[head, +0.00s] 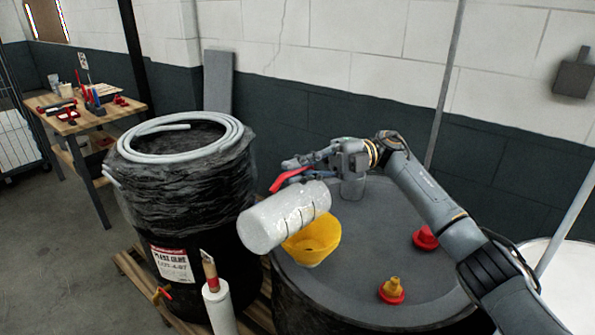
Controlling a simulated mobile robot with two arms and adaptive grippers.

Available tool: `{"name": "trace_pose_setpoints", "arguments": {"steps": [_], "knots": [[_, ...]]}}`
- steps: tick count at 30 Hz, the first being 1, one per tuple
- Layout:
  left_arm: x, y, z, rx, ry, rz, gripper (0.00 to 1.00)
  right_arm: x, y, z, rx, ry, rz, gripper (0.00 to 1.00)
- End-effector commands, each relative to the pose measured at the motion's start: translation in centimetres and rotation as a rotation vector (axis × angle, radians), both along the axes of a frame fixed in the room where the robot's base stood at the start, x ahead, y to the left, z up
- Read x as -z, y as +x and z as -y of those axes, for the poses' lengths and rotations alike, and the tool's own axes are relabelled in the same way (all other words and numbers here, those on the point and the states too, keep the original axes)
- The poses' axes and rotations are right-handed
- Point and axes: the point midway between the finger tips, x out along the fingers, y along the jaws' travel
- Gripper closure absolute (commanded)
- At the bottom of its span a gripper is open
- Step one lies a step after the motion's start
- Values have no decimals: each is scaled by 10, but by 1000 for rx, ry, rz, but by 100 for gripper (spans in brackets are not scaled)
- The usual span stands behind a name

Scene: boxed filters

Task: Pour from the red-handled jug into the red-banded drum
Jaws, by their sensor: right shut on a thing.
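The jug (285,217) is a pale, cloudy cylinder with a red handle (288,179). It lies tilted in the air, its left end lower, over and beside a yellow funnel (318,240). The funnel stands on the grey top of a dark drum (375,240). I see no red band on this drum; its side is mostly out of frame. My right gripper (305,165) is shut on the jug at its handle, above the drum top. I cannot tell which jug end is the mouth, and no stream shows. My left gripper is not in view.
A red cap (425,238) and a yellow-and-red fitting (392,290) sit on the drum top. A black-wrapped drum (185,200) with a coiled hose (150,130) stands close on the left. A white roll (220,308) stands in front. A tool bench (95,118) is at back left.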

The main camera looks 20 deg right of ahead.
Motion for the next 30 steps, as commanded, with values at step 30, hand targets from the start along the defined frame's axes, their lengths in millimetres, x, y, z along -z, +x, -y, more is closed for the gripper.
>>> {"name": "trace_pose_setpoints", "arguments": {"steps": [30], "knots": [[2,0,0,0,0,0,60,-1,3,4,1,28,-23,100]]}}
